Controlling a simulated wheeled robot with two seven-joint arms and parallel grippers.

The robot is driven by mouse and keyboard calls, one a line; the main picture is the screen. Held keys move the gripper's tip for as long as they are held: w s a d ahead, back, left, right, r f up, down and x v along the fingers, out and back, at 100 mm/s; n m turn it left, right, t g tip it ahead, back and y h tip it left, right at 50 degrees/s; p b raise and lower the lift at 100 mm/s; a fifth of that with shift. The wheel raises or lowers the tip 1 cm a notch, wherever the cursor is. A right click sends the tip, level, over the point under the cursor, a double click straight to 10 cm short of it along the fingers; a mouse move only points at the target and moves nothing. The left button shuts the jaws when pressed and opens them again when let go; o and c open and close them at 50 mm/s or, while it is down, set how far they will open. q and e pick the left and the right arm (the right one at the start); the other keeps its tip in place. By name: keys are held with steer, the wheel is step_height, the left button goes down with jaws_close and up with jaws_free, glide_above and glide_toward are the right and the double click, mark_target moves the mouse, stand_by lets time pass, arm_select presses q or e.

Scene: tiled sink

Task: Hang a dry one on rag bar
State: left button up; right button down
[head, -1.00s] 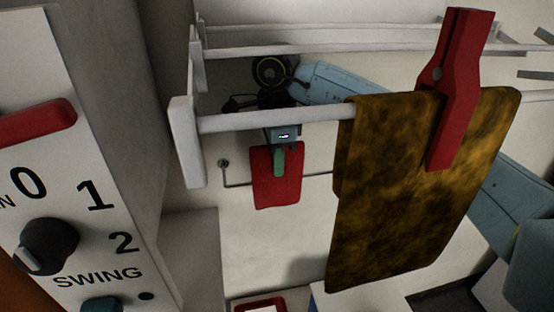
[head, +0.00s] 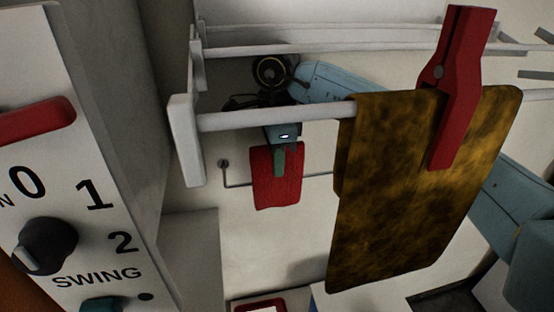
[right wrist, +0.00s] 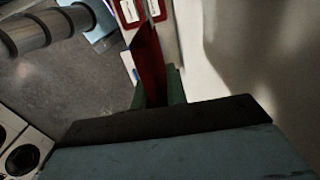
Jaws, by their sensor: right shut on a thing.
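A red rag (head: 264,190) hangs down from my right gripper (head: 279,162), whose green fingers are shut on its upper part. It also shows as a dark red sheet between the fingers in the right wrist view (right wrist: 150,65). A thin metal rag bar (head: 240,186) is fixed to the pale wall with a round mount at its left end. The rag overlaps the bar in the head view; I cannot tell whether they touch. A brown, stained cloth (head: 420,215) hangs over a white rack rail, held by a red clothespin (head: 460,85). My left gripper is not in view.
The white drying rack (head: 185,140) spans the foreground, its front rail (head: 230,122) crossing in front of my right arm. A white panel with a black knob (head: 45,247) stands at the left. Red-edged items (right wrist: 130,12) show in the right wrist view.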

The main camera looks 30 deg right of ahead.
mark_target(277, 181)
steer(key=shift+f, duration=0.2)
steer(key=shift+f+b, duration=2.9)
steer(key=shift+f, duration=1)
steer(key=c, duration=1.3)
jaws_free()
